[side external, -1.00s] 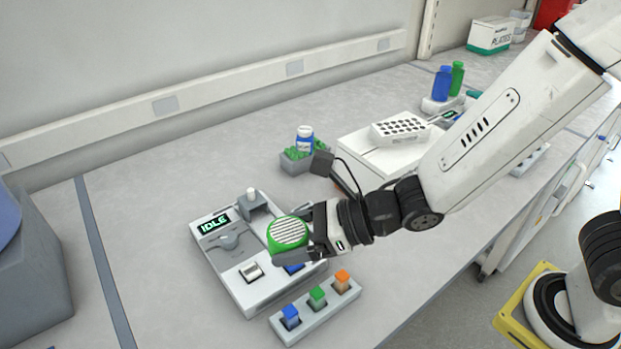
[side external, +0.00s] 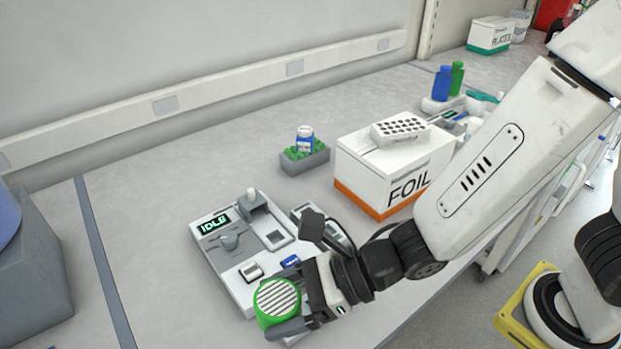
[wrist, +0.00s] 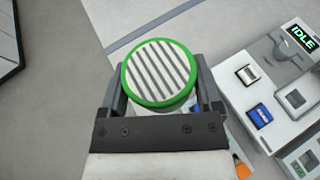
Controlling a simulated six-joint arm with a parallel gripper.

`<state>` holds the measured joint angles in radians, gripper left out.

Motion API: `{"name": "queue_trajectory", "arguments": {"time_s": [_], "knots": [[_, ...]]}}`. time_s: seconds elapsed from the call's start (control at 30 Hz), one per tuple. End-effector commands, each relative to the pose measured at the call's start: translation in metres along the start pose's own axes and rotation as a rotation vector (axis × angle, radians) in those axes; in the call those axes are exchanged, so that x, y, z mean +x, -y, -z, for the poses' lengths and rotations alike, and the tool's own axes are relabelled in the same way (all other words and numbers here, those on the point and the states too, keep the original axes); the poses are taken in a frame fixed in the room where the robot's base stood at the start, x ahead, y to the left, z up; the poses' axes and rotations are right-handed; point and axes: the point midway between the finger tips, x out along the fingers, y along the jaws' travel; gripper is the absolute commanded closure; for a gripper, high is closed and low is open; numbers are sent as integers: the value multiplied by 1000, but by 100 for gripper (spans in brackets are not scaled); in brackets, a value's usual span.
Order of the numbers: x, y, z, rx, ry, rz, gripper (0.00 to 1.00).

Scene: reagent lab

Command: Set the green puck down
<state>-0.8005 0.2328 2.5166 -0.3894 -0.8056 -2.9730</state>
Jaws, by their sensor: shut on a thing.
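The green puck (side external: 278,302) has a green rim and a white and grey striped top. My gripper (side external: 290,312) is shut on it, and the puck sits between the two fingers. The wrist view shows the puck (wrist: 160,72) between the fingers, left of the device (wrist: 285,85). Its underside is hidden, so I cannot tell its height above the bench.
A FOIL box (side external: 385,180) with a perforated block on top stands behind my arm. A grey tray (side external: 305,160) with green contents and a white-and-blue bottle stands behind the device. A grey block (side external: 35,280) is at the far left. The bench (side external: 150,230) between is clear.

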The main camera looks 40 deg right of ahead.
Motion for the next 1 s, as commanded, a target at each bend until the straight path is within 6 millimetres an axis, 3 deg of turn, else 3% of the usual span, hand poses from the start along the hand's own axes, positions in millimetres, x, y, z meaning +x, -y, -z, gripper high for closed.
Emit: {"name": "queue_trajectory", "arguments": {"time_s": [0.63, 1.0], "knots": [[84, 30, 5, 0, 0, 1, 79], [123, 40, 28, 1, 0, 1, 79]]}}
